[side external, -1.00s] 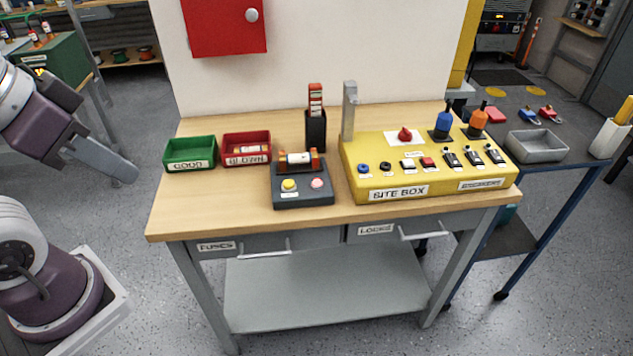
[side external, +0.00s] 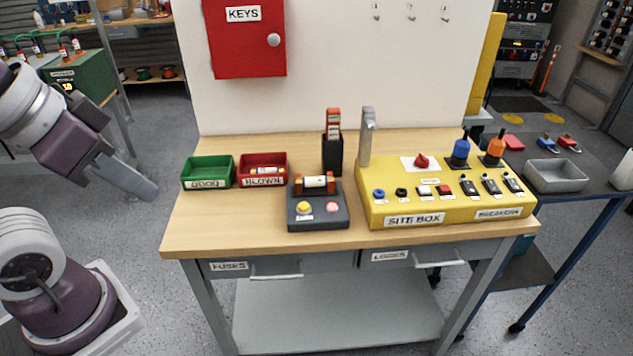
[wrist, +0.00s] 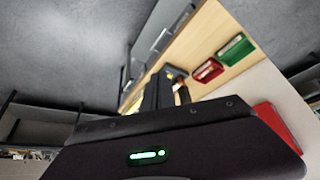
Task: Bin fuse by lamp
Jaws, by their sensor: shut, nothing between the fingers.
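A fuse (side external: 316,182) with a white label lies in the clips of the dark tester (side external: 318,213), which has a yellow button or lamp (side external: 304,207) and a pink one (side external: 333,206) on top. I cannot tell whether either is lit. The green bin (side external: 207,184) marked GOOD looks empty. The red bin (side external: 262,180) marked BLOWN holds a fuse (side external: 268,170). My gripper (side external: 147,190) is shut and empty, left of the bench and apart from the bins. The wrist view shows the red bin (wrist: 208,71) and green bin (wrist: 236,50); my gripper hides much of the tester.
A black holder (side external: 332,156) with red-ended fuses stands behind the tester. The yellow site box (side external: 440,197) with switches and a grey post (side external: 367,137) fills the bench's right. A red key cabinet (side external: 245,40) hangs behind. The bench's front left (side external: 220,235) is clear.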

